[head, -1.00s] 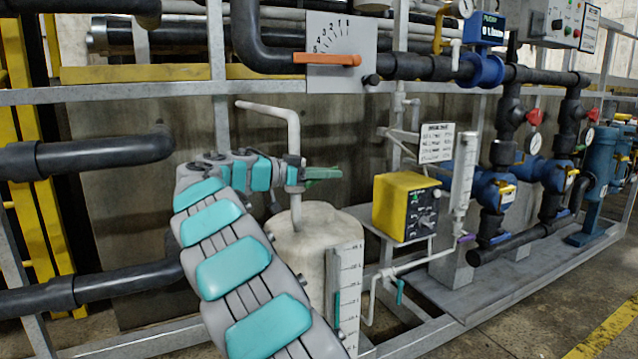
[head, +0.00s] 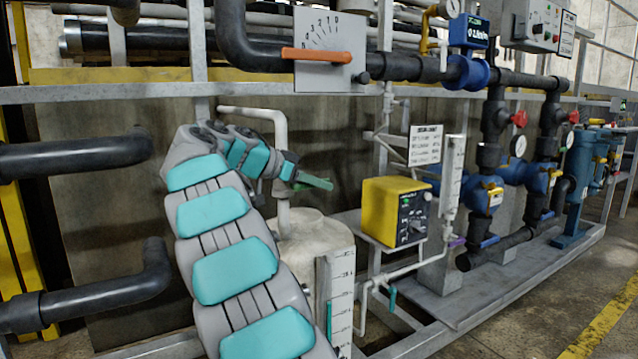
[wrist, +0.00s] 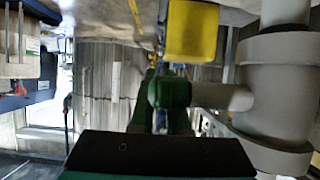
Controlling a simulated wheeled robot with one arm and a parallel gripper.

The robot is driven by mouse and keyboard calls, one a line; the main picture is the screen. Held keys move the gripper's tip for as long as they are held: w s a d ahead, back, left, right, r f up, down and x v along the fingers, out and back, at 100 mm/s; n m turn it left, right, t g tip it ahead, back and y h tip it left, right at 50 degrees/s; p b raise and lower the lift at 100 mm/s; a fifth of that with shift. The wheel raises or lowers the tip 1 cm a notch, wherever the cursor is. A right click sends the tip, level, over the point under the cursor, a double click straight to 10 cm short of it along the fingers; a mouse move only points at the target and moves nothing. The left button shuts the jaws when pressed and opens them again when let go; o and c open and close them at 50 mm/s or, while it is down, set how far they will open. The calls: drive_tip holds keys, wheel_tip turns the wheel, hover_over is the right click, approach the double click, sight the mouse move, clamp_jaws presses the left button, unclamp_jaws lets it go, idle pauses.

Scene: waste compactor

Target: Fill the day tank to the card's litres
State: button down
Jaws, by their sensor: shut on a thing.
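The whitish day tank (head: 318,237) stands low in the middle of the head view, with a graduated white level scale (head: 341,290) on its front. A white pipe (head: 281,125) bends down into its top. A green valve lever (head: 316,183) sticks out to the right of this pipe, tilted slightly down. My gripper (head: 291,172) is shut on the lever near the pipe; my arm hides part of the tank. The wrist view shows the green valve part (wrist: 170,90) and grey-white valve body (wrist: 275,92) close up. A white printed card (head: 425,145) hangs behind; its figures are too small to read.
A yellow control box (head: 392,208) stands right of the tank, beside a clear gauge column (head: 453,175). An orange pointer (head: 316,55) lies across a dial plate above. Black pipes (head: 75,155) project at left. Floor (head: 560,300) is open at lower right.

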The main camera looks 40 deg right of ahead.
drive_tip(key=c, duration=0.9)
unclamp_jaws()
drive_tip(key=shift+a, duration=0.1)
drive_tip(key=shift+p+v, duration=0.3)
drive_tip(key=shift+v, duration=3.45)
